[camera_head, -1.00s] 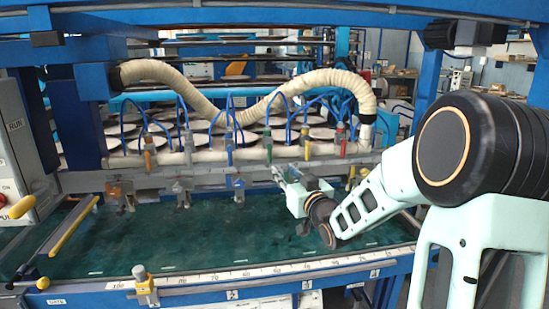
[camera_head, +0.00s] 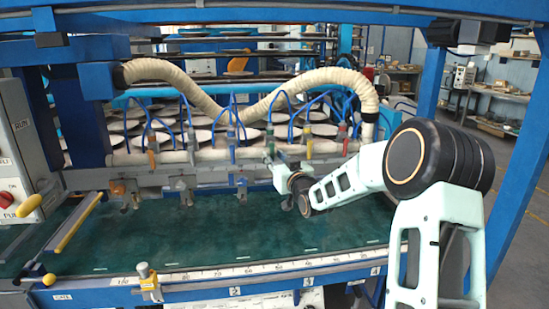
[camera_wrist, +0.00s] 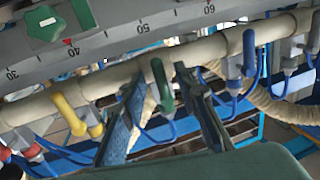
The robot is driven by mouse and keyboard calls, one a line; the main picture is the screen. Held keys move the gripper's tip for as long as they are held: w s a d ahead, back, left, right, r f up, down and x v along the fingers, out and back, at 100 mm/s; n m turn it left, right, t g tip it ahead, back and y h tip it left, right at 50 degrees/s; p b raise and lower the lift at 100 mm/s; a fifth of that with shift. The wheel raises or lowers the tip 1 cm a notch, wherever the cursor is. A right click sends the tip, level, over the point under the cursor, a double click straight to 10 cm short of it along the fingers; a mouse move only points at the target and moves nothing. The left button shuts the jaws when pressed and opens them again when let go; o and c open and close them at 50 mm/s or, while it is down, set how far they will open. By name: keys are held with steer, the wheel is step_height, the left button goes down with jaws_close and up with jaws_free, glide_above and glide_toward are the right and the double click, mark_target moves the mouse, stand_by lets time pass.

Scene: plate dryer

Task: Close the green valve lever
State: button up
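The green valve lever (camera_wrist: 162,86) hangs from the pale pipe in the wrist view, between the two fingers of my gripper (camera_wrist: 160,78). The fingers are open, one on each side of it, with visible gaps; I cannot tell whether either touches it. In the head view the green lever (camera_head: 270,140) is small, in the row of coloured levers along the pipe. My gripper (camera_head: 279,160) is just below it there, its fingers too small to make out.
A yellow lever (camera_wrist: 68,114) and a blue lever (camera_wrist: 249,53) stand on either side of the green one. Thin blue hoses loop close to the pipe. A ribbed hose (camera_head: 200,100) hangs behind.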

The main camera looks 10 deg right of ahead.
jaws_close()
steer(key=shift+f+b, duration=0.1)
steer(key=shift+b, duration=0.25)
steer(key=shift+a+r+m+t+h+b, duration=0.45)
steer(key=shift+a+r+m+h+b, duration=0.15)
steer(key=shift+m+b, duration=2.6)
steer(key=shift+a+r+m+t+h+b, duration=0.5)
steer(key=shift+a+m+b, duration=0.2)
steer(key=shift+m+b, duration=2.5)
steer(key=shift+a+r+m+t+h+b, duration=0.4)
steer(key=shift+a+m+h+b, duration=0.25)
steer(key=shift+m+b, duration=2.5)
steer(key=shift+r+m+p, duration=0.1)
steer(key=shift+m+p, duration=0.45)
steer(key=shift+m, duration=0.1)
